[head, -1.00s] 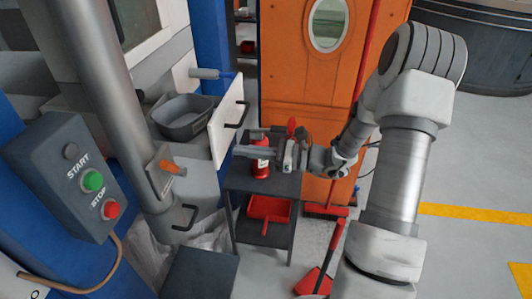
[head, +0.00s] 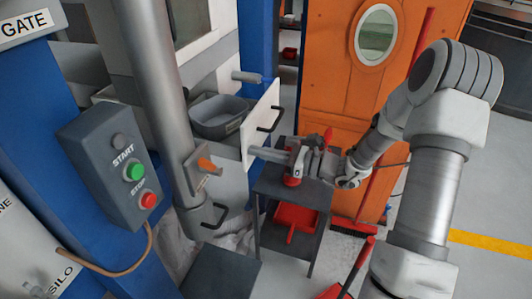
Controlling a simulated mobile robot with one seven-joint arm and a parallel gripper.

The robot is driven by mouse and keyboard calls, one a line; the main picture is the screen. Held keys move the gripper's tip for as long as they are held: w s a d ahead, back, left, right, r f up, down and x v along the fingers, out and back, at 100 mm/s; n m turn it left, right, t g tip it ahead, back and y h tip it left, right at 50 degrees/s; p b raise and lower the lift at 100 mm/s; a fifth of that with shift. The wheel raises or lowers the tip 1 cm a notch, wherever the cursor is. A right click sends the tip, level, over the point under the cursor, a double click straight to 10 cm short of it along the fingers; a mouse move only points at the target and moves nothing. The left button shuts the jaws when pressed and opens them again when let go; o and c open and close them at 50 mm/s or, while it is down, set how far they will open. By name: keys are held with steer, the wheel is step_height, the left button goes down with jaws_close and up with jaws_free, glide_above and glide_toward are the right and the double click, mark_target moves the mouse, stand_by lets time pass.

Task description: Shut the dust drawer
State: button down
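The dust drawer is pulled out. Its white front panel (head: 262,112) with a black handle (head: 270,119) stands out from the machine, and a grey bin (head: 218,117) sits behind the panel. My gripper (head: 256,152) points left at the outer face of the panel, low and below the handle. Its fingertips are at or very near the panel; I cannot tell whether they touch. I cannot tell whether the fingers are apart or together. The far side of the gripper is hidden.
A dark side table (head: 270,188) with a red bottle (head: 292,178) stands under my gripper. A grey pipe (head: 150,85) and a START/STOP box (head: 118,165) are at left. An orange cabinet (head: 325,75) stands behind. A red dustpan (head: 362,255) is low at right.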

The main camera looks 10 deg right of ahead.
steer(key=b+x, duration=0.1)
steer(key=x, duration=1.9)
steer(key=shift+a+b, duration=0.15)
steer(key=shift+b, duration=0.15)
steer(key=shift+w+a+r, duration=0.15)
steer(key=shift+a+r, duration=0.1)
